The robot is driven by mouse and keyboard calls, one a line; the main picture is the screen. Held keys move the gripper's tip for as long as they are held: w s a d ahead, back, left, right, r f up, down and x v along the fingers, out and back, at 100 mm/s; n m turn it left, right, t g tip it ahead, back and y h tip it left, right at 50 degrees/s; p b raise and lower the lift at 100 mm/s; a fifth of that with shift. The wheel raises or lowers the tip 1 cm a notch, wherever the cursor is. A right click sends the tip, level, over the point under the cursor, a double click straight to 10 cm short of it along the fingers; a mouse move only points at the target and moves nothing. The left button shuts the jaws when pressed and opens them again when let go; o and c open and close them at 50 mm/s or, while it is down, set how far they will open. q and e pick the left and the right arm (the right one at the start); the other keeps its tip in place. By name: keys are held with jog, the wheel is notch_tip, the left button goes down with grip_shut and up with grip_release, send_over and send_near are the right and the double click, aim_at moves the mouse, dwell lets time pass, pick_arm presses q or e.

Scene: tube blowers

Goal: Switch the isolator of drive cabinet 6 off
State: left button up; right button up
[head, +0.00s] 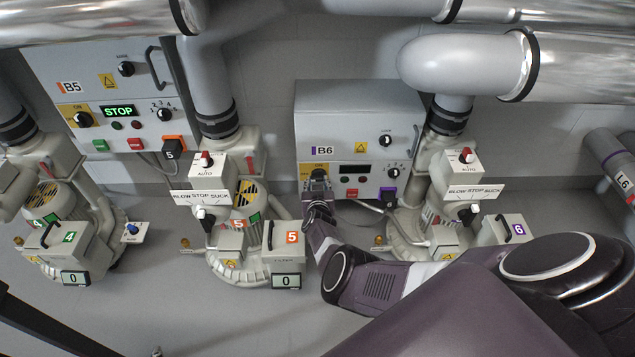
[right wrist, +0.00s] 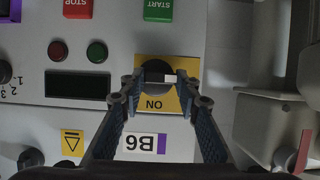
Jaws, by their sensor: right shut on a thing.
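Drive cabinet B6 (head: 350,120) is the grey box on the wall right of centre. Its isolator is a black rotary knob on a yellow plate (head: 316,170), at the left of the panel front. My right gripper (head: 318,183) is at the isolator and hides most of the knob. In the right wrist view, where the panel appears upside down, my right gripper (right wrist: 158,82) is shut on the knob over the yellow plate (right wrist: 158,104). "ON" is readable on that plate; the knob's exact angle is hard to tell. My left gripper is not in view.
Beside the isolator are a dark display (right wrist: 77,84), red and green lamps, a red STOP button (right wrist: 78,8) and a green START button (right wrist: 157,9). Blower 6 (head: 440,215) stands close on the right. Cabinet B5 (head: 100,95) is at the left, showing STOP.

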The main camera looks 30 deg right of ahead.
jog(key=shift+w+d+r, duration=0.2)
jog(key=shift+r, duration=0.15)
jog(key=o, duration=1.1)
jog(key=shift+o, duration=0.3)
jog(key=shift+f, duration=0.1)
jog(key=shift+f, duration=0.1)
